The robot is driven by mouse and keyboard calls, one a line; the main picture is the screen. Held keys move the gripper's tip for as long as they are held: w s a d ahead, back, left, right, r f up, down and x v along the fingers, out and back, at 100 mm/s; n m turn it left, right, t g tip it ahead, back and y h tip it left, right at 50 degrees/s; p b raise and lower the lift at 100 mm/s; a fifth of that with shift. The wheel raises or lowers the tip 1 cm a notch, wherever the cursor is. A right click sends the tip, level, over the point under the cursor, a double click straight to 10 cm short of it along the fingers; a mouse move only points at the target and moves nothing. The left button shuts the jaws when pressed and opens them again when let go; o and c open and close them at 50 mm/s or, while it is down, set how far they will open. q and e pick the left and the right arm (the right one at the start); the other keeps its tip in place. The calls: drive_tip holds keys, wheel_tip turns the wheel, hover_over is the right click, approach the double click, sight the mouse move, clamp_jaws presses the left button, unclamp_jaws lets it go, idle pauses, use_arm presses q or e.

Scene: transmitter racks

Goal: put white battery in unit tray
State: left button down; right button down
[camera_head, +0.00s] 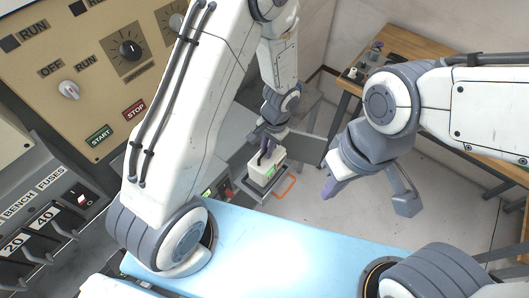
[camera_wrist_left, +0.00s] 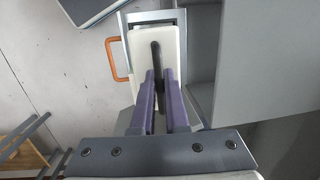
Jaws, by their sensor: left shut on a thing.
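A white battery (camera_head: 268,166) with a small green patch is at the middle of the head view. My left gripper (camera_head: 268,148) is shut on a dark handle on its top. The left wrist view shows the battery (camera_wrist_left: 174,50) from above, between the purple fingers (camera_wrist_left: 159,80). The battery is at the unit tray (camera_head: 254,188), a grey pull-out tray with an orange handle. The tray's frame (camera_wrist_left: 155,17) shows around the battery; I cannot tell whether the battery touches its floor. My right gripper (camera_head: 366,190) is open and empty, off to the right.
The orange handle (camera_head: 286,187) sticks out from the tray's side. A control panel (camera_head: 90,70) with knobs and start and stop buttons stands at the left. A wooden table (camera_head: 430,50) is at the back right. Floor between is clear.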

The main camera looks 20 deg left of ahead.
sight(264, 157)
use_arm(q)
drive_tip(key=shift+w+a+f, duration=0.2)
drive_tip(key=shift+a+f, duration=0.1)
drive_tip(key=shift+a, duration=0.15)
wheel_tip(264, 157, down, 4)
drive_tip(key=shift+r+p, duration=0.2)
drive_tip(key=shift+p, duration=0.2)
drive_tip(key=shift+f, duration=0.3)
drive_tip(key=c, duration=0.9)
unclamp_jaws()
